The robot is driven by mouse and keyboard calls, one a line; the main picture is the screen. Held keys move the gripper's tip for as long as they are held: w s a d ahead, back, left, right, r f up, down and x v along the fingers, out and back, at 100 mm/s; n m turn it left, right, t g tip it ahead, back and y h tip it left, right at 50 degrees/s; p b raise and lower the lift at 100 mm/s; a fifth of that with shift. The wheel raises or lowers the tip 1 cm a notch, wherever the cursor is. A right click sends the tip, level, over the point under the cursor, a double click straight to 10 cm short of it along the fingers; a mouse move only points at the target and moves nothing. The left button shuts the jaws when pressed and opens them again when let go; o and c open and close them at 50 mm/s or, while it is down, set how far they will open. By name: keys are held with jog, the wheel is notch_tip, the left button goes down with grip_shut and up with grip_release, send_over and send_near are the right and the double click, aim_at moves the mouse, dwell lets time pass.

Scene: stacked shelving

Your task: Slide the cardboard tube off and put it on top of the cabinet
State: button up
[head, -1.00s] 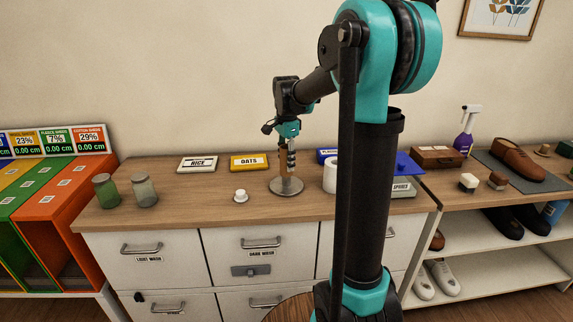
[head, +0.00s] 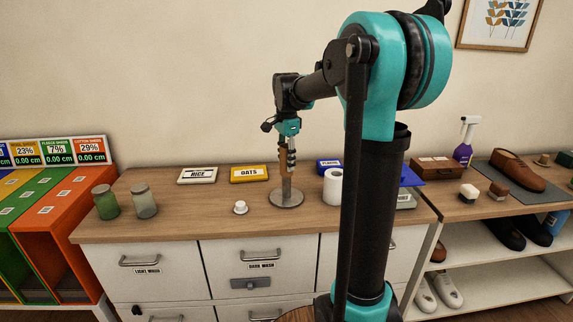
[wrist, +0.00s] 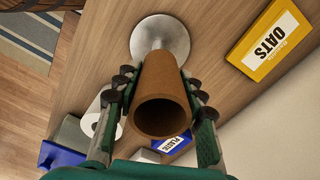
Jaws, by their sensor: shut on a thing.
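My gripper (head: 288,160) points down over the cabinet and is shut on the brown cardboard tube (wrist: 162,95), its fingers on either side of it. In the wrist view the tube's open upper end faces the camera. The tube (head: 283,158) is upright above the round metal base (head: 286,199) of a stand. The stand's grey post (head: 286,186) shows below the tube. I cannot tell whether the post's top is still inside the tube. The cabinet (head: 215,207) has a wooden top and white drawers.
A white paper roll (head: 332,187) stands right of the stand, and a small white knob-like object (head: 240,207) left. RICE (head: 197,175) and OATS (head: 249,174) boxes lie behind. Two jars (head: 144,201) stand at the left. The front middle of the top is clear.

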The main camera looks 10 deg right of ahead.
jog(key=shift+r, duration=2.95)
